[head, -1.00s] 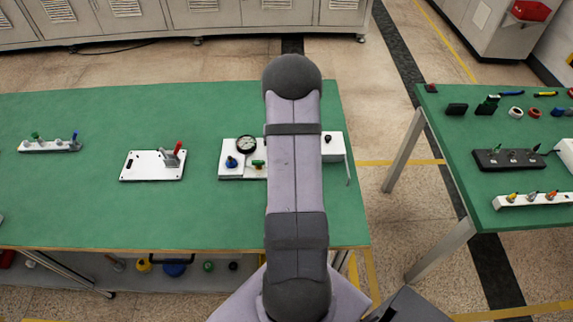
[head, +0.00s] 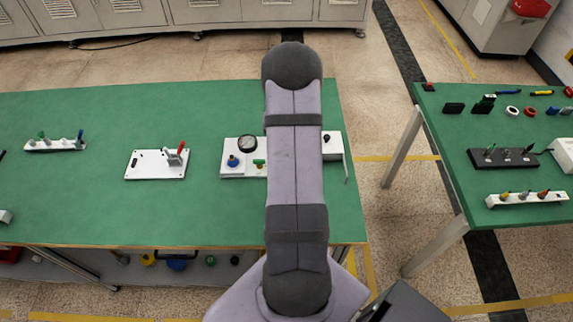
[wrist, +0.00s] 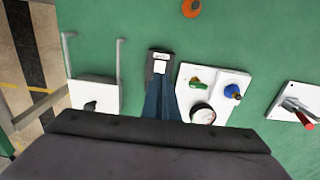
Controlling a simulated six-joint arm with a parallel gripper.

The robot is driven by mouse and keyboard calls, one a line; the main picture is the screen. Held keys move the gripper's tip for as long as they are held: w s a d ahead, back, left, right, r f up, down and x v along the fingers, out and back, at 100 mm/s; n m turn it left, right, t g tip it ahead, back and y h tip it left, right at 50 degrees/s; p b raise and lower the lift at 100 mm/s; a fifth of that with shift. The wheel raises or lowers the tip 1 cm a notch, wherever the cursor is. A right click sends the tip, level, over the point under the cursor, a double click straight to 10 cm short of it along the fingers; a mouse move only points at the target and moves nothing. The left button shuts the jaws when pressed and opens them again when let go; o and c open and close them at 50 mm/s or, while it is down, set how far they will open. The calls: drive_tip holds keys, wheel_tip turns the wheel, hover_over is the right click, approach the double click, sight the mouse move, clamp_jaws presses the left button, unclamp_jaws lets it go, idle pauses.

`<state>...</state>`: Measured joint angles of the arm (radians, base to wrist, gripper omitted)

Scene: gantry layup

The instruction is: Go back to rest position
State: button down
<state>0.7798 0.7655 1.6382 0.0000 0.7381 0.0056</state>
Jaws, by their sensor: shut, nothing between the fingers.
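My arm reaches forward over the green table (head: 60,205) in the head view and hides my gripper there. In the wrist view my gripper (wrist: 160,63) shows as dark blue fingers with a dark tip and a pale square, lying together with nothing between them. It appears over the table, between a white box with two rods (wrist: 92,93) and a white plate with a gauge (wrist: 215,85). Its height above the table is hard to tell. The wide dark body at the bottom of the wrist view is mine.
A white plate with a red-handled clamp (head: 145,165) lies left of the gauge plate. A white strip with several pegs (head: 58,146) is further left. An orange round part (wrist: 191,8) shows in the wrist view. A second green table (head: 480,218) with tools stands right, across a floor gap.

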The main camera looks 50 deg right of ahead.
drive_tip(key=s+a+f+g+y, duration=0.2)
drive_tip(key=s+a, duration=0.9)
drive_tip(key=a, duration=0.2)
drive_tip(key=a+r+n+t+h, duration=0.1)
drive_tip(key=a+r+n, duration=0.45)
drive_tip(key=a, duration=0.45)
drive_tip(key=a+r+n+t+h, duration=0.1)
drive_tip(key=a+r+n, duration=0.3)
drive_tip(key=a+r, duration=0.4)
wheel_tip(320, 180, down, 23)
drive_tip(key=a+b, duration=0.1)
drive_tip(key=b, duration=2.1)
drive_tip(key=shift+a+f, duration=0.15)
drive_tip(key=shift+a, duration=0.05)
drive_tip(key=shift+w+m, duration=0.1)
drive_tip(key=shift+m, duration=0.15)
